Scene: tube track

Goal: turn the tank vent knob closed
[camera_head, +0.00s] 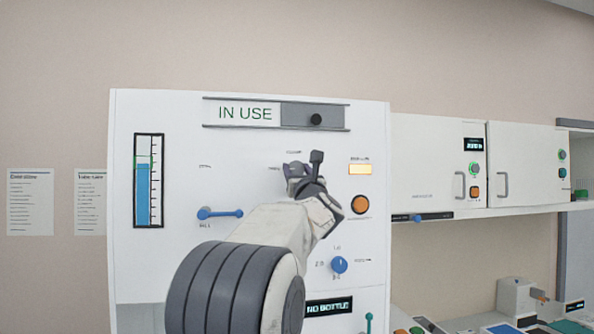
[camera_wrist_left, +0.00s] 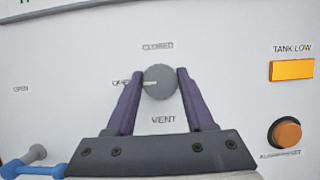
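The vent knob (camera_wrist_left: 160,82) is a round grey knob on a white panel (camera_head: 250,143). Its white pointer line points left, at the label OPEN. The label CLOSED is above it and VENT below it. In the wrist view my left gripper (camera_wrist_left: 160,80) has one dark purple finger on each side of the knob, and both appear to touch its sides. In the head view my left gripper (camera_head: 300,172) is in front of the panel and hides most or all of the knob. My right gripper is not in view.
An orange button (camera_head: 360,204) and a lit TANK LOW lamp (camera_head: 360,169) are right of the gripper. A blue lever (camera_head: 220,213) is lower left and a blue knob (camera_head: 339,265) below. An IN USE slider (camera_head: 276,114) tops the panel. White cabinets (camera_head: 437,150) stand to the right.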

